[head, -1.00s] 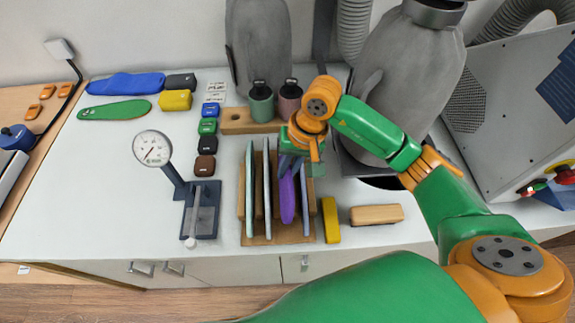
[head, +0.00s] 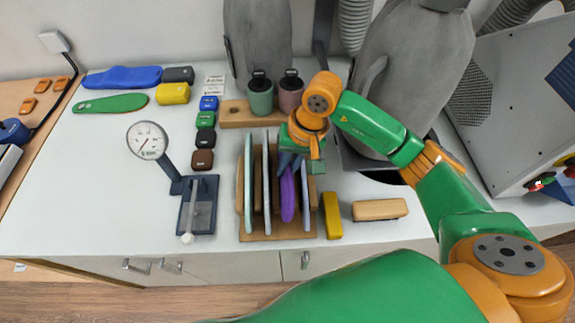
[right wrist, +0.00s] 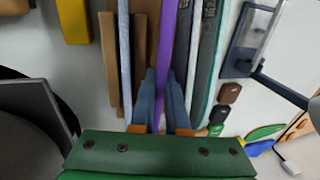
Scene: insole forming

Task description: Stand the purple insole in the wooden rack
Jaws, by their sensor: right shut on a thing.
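The purple insole (head: 288,196) stands on edge in the wooden rack (head: 270,236), between light blue-grey boards or insoles on either side. My right gripper (head: 291,163) is shut on its back end from above. In the right wrist view, the gripper's two blue-grey fingers (right wrist: 164,100) pinch the purple insole (right wrist: 166,40), which runs along a slot between the rack's pale and grey neighbours. The insole's lower edge is hidden in the rack, so I cannot tell whether it touches the bottom. My left gripper is not in view.
A yellow block (head: 332,215) and a wooden brush (head: 380,209) lie right of the rack. A dial gauge (head: 148,141) stands to the left. Two jars sit behind on a wooden base (head: 236,115). Green (head: 111,104) and blue (head: 123,78) insoles lie at the back left.

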